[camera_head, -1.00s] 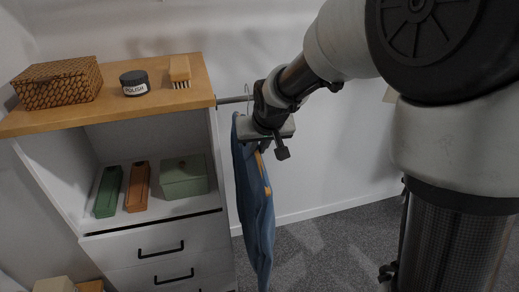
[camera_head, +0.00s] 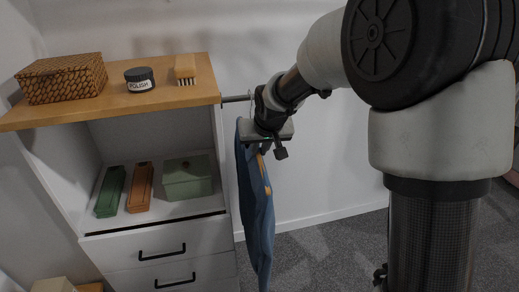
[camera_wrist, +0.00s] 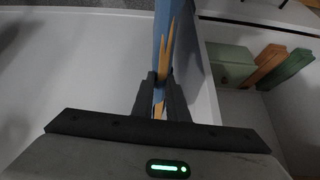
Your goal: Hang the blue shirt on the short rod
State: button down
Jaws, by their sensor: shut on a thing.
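The blue shirt (camera_head: 256,215) hangs below my gripper (camera_head: 268,146) on a wooden hanger (camera_head: 264,176), just right of the cabinet. In the wrist view, my gripper's fingers (camera_wrist: 160,97) are shut on the wooden hanger (camera_wrist: 164,50), with the blue shirt (camera_wrist: 185,38) beyond them. The short rod (camera_head: 236,99) sticks out from the cabinet's right side, just under the wooden top. A thin wire, seemingly the hanger's hook (camera_head: 250,100), shows at the rod's right end. My wrist hides part of this area, so I cannot tell whether the hook rests on the rod.
The cabinet's wooden top (camera_head: 185,100) carries a woven box (camera_head: 62,79), a polish jar (camera_head: 140,80) and a brush (camera_head: 185,70). Green and orange boxes stand on the shelf below, above drawers (camera_head: 160,245). Right of the shirt are bare wall and open carpet (camera_head: 325,255).

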jog(key=shift+w+f, duration=0.1)
jog(key=shift+f, duration=0.05)
jog(key=c, duration=1.7)
grip_release()
jog(key=shift+o, duration=0.2)
jog(key=shift+f, duration=0.1)
